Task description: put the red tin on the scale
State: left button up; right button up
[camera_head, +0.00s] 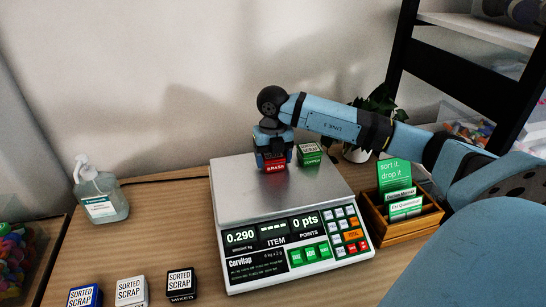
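The red tin (275,168), with a label that seems to read "BRASS", is at the far middle of the scale's plate. The scale (250,197) is white with a grey metal plate, and its display reads 0.290. My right gripper (273,158) points down over the red tin with its fingers around it. The fingers hide the tin's upper part and sides, and I cannot tell whether they press on it. I cannot tell whether the tin's base touches the plate. My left gripper is not in view.
A green tin (309,153) stands close right of the red tin, at the plate's far right corner. A sanitizer bottle (101,197) stands at left. Blue, white and black tins (131,291) line the front. A wooden card box (405,226) is right of the scale.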

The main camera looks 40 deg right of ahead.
jog(key=shift+o, duration=1.2)
jog(key=shift+r, duration=0.1)
notch_tip(320, 180, up, 12)
jog(key=p, duration=0.2)
